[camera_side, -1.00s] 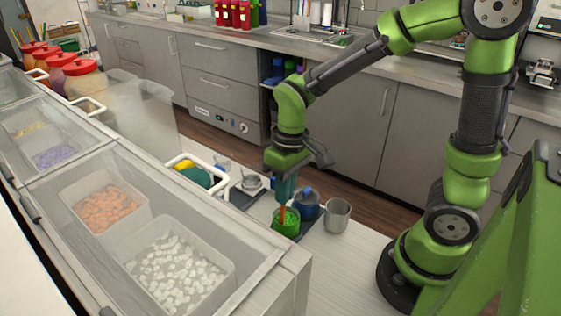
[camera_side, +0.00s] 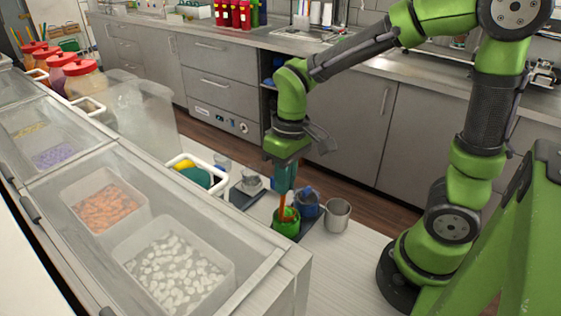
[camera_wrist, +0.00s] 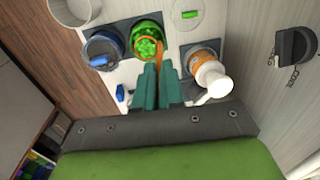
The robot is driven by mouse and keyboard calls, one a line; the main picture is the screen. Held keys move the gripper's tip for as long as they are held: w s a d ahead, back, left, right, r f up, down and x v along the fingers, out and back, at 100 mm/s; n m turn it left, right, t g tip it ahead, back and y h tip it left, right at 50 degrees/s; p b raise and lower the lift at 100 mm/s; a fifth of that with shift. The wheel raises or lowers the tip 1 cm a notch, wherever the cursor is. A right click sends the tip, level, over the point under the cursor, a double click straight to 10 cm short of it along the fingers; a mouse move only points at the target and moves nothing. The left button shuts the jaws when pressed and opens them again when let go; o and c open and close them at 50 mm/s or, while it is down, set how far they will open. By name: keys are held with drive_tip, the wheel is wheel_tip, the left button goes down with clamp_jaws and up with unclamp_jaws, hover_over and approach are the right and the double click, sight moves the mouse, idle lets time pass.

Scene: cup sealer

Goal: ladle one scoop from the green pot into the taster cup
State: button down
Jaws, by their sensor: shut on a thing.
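The green pot (camera_side: 287,228) stands on the pale counter and also shows in the wrist view (camera_wrist: 147,40), with green contents. My gripper (camera_side: 285,190) is above it, pointing down, and its teal fingers (camera_wrist: 157,72) are shut on an orange ladle (camera_side: 284,209). A small pale cup (camera_side: 251,184), which may be the taster cup, sits on a dark pad left of and behind the pot.
A blue pot (camera_side: 308,204) stands right behind the green pot, and a metal cup (camera_side: 338,215) stands to its right. A white tub (camera_side: 197,172) with yellow and green items is further left. The glass-topped food case (camera_side: 255,283) borders the counter. Free counter lies at front right.

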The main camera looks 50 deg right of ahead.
drive_tip(key=shift+r, duration=2)
